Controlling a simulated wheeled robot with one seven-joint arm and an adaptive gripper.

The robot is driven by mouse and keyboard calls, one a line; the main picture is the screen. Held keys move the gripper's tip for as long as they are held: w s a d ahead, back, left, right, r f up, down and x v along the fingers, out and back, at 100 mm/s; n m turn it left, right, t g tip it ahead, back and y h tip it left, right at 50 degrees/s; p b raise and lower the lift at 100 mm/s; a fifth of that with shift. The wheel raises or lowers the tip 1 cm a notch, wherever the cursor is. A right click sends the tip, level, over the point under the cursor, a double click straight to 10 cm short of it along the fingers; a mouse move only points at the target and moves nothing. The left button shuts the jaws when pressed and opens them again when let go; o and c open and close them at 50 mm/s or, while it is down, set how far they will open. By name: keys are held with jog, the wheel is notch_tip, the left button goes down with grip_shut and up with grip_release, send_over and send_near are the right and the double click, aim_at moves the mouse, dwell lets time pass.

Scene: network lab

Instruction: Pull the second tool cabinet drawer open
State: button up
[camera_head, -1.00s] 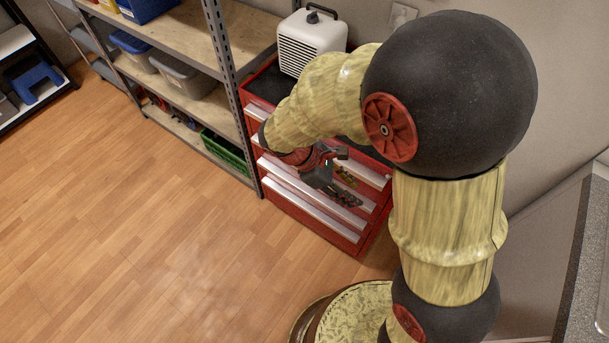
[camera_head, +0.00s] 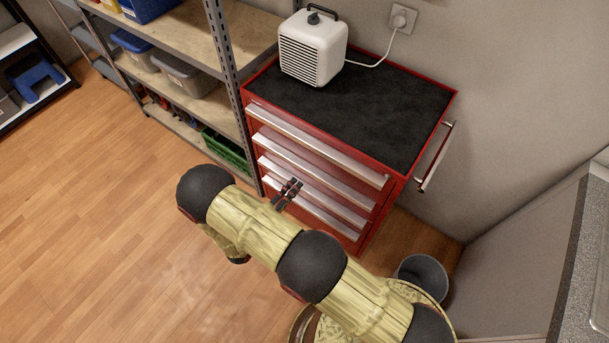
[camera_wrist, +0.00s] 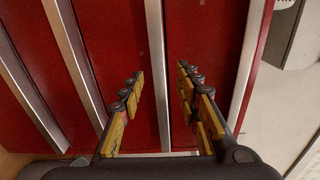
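The red tool cabinet (camera_head: 415,170) has several stacked drawers with long silver handle rails, and all look closed. The second rail from the top (camera_head: 312,172) shows in the head view. In the wrist view the rails run nearly upright, and the second rail (camera_wrist: 153,45) lies between my fingers. My gripper (camera_head: 291,186) is in front of the cabinet face. The wrist view shows my gripper (camera_wrist: 160,76) open, one padded finger on each side of the rail, with gaps. Whether the fingertips reach past the rail is hard to tell.
A white heater (camera_head: 313,50) stands on the cabinet's black top, plugged into a wall socket (camera_head: 402,18). A shelf unit (camera_head: 195,70) stands close on the left. A grey bin (camera_head: 422,275) is on the floor at right. The wooden floor at left is clear.

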aim_at(307, 173)
jog(key=shift+n+t, duration=0.3)
jog(key=shift+n, duration=0.1)
jog(key=shift+a+f+b+x, duration=0.15)
jog(key=shift+b+x, duration=0.25)
jog(key=shift+x, duration=1.5)
jog(key=shift+a+f+b+x, duration=0.1)
jog(key=shift+f+b+x, duration=0.25)
jog(key=shift+x, duration=1.5)
jog(key=shift+w+r, duration=0.1)
jog(key=shift+w, duration=0.1)
jog(key=shift+c, duration=1.1)
jog(key=c, duration=0.6)
grip_shut()
jog(key=shift+s+d, duration=0.1)
